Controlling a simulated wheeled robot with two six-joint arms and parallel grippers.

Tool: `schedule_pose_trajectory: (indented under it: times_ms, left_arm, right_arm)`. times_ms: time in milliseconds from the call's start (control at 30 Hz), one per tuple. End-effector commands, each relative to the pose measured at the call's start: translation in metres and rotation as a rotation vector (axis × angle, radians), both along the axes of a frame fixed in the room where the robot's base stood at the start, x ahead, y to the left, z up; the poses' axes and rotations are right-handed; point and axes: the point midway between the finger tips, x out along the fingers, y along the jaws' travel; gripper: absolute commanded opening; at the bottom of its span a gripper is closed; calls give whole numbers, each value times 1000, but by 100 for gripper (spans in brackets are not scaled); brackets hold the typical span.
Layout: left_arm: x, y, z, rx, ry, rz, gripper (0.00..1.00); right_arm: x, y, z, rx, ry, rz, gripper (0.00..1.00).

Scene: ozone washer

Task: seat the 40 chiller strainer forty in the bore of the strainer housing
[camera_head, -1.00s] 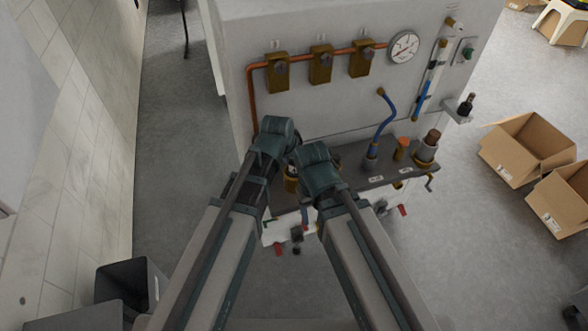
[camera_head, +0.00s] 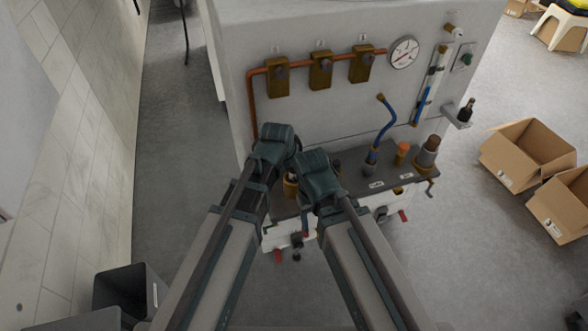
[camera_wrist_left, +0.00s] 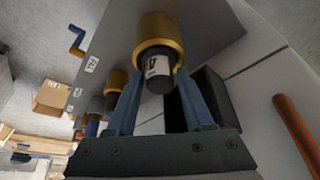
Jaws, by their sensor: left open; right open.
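In the left wrist view, a dark cylinder (camera_wrist_left: 158,68) with a white label sits in a brass collar (camera_wrist_left: 156,28). It looks like the strainer in a housing, but I cannot read the label or tell how deep it sits. My left gripper (camera_wrist_left: 158,100) is open, with its blue fingers on either side of the cylinder; contact is unclear. In the head view, the left gripper (camera_head: 270,150) and right gripper (camera_head: 316,176) are close together over the shelf's left part. Their fingertips are mostly hidden. A brass part (camera_head: 290,187) shows between them. The right gripper is open.
The dark shelf (camera_head: 385,193) also carries a brass-based fitting (camera_head: 427,155), an orange-topped part (camera_head: 402,152) and a blue hose (camera_head: 384,130). The panel behind has a copper pipe, brass valves (camera_head: 320,70) and a gauge (camera_head: 404,52). Cardboard boxes (camera_head: 525,155) stand right.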

Motion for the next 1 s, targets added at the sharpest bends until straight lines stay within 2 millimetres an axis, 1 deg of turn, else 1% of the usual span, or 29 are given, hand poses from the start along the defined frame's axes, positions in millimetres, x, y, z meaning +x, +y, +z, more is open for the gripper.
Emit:
schedule_pose_trajectory:
  times_ms: [267, 700, 833, 1000]
  left_arm:
    - [-10, 5, 31, 0, 0, 0, 52]
    - [-35, 17, 98, 0, 0, 0, 52]
    - [-39, 20, 109, 0, 0, 0, 52]
    - [-41, 21, 112, 0, 0, 0, 52]
  right_arm:
    - [0, 0, 31, 0, 0, 0, 64]
    - [0, 0, 98, 0, 0, 0, 64]
    - [0, 0, 109, 0, 0, 1, 64]
    - [0, 0, 112, 0, 0, 1, 64]
